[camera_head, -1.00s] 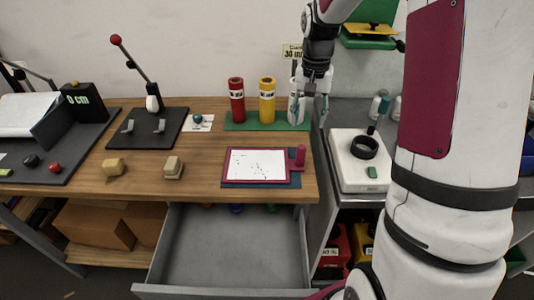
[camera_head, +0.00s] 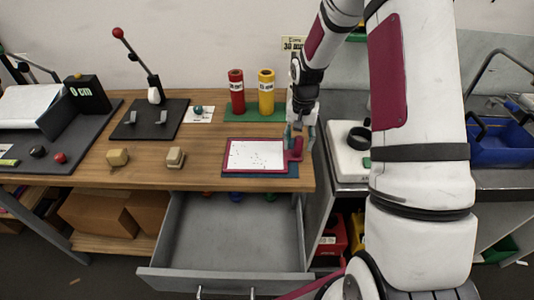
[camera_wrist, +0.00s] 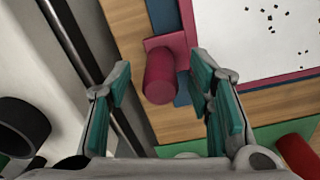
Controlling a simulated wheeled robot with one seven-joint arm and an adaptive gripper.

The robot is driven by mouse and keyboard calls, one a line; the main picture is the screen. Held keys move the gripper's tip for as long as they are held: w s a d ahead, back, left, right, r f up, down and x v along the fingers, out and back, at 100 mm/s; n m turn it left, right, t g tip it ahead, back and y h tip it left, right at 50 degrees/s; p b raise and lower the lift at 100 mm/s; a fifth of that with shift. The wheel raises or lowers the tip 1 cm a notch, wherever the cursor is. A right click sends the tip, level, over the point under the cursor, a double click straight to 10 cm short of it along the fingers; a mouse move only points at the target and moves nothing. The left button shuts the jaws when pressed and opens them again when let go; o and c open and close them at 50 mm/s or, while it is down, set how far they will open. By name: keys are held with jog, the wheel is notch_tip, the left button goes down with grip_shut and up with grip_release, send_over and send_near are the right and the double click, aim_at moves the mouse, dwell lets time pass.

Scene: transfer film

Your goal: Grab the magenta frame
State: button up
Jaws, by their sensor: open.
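The magenta frame (camera_head: 226,153) lies flat on a blue mat (camera_head: 262,186) on the wooden table, around a white speckled sheet. A round magenta handle (camera_head: 297,151) stands at its right end. My gripper (camera_head: 297,133) is open, close to the handle and partly hiding it. In the wrist view, the handle (camera_wrist: 160,75) shows between the teal pads of my open gripper (camera_wrist: 160,98), ahead of them. I see no contact. The frame's edge (camera_wrist: 188,20) and the blue mat (camera_wrist: 162,14) also show there.
Red (camera_head: 236,92) and yellow (camera_head: 266,95) tubes stand on a green base behind the frame. A white device with a black ring (camera_head: 359,138) is to the right. An open grey drawer (camera_head: 235,230) juts out below the table.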

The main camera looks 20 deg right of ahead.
jog(key=shift+f, duration=0.45)
grip_shut()
jog(key=shift+r, duration=0.1)
